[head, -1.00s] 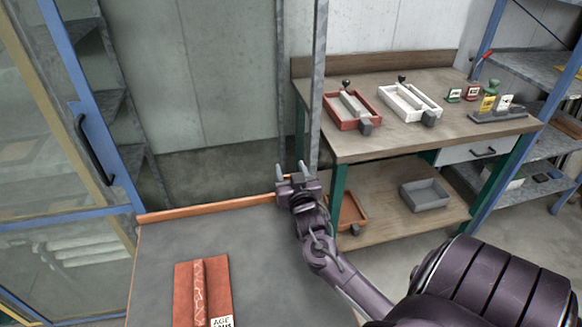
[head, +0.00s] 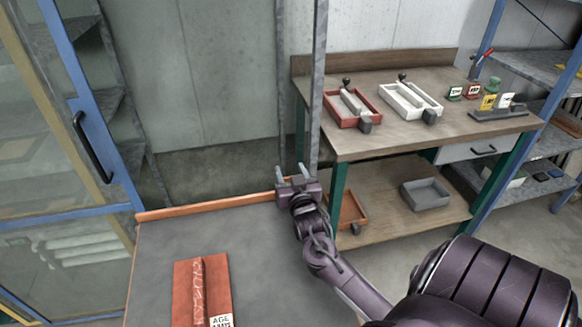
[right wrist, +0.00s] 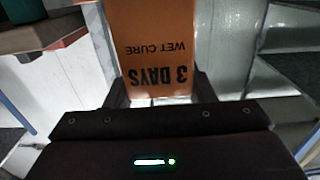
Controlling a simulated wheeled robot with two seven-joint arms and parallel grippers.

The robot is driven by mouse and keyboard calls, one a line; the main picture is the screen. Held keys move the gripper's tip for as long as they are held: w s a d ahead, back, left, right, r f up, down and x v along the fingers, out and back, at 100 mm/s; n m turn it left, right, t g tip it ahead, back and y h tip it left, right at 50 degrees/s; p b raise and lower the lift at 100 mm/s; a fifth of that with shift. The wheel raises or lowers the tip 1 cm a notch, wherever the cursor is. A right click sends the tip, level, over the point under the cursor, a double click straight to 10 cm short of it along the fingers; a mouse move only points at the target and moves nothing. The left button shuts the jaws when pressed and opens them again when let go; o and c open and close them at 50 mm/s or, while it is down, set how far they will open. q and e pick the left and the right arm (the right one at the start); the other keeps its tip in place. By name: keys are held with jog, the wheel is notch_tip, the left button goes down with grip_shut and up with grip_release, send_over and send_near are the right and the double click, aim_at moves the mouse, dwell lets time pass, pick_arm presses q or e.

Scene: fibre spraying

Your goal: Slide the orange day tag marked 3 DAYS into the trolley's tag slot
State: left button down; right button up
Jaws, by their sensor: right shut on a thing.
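The orange tag (right wrist: 158,45) marked 3 DAYS, WET CURE fills the top middle of the right wrist view, its lettering upside down. My right gripper (right wrist: 158,92) is shut on the tag's near end. In the head view my right gripper (head: 292,172) is at the far right corner of the dark-topped trolley (head: 250,245), close to its orange far rim (head: 205,207). I cannot make out the tag there, nor the tag slot. A red board (head: 183,285) with a mottled strip and a white label lies on the trolley top. My left gripper is not in view.
Grey metal posts (head: 318,80) stand just behind my right gripper. A wooden bench (head: 370,145) at the right holds a red mould (head: 340,120), a white mould (head: 395,105) and small coloured tags (head: 487,103). A blue-framed glass door (head: 70,170) is at the left.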

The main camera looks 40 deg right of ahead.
jog(key=shift+f, duration=0.15)
jog(key=o, duration=1)
jog(key=shift+f, duration=0.1)
jog(key=shift+o, duration=0.2)
jog(key=shift+s+a+f, duration=0.1)
jog(key=shift+s, duration=0.1)
jog(key=b+v, duration=0.1)
jog(key=v, duration=0.6)
jog(key=shift+s+a, duration=0.15)
jog(key=shift+s, duration=0.05)
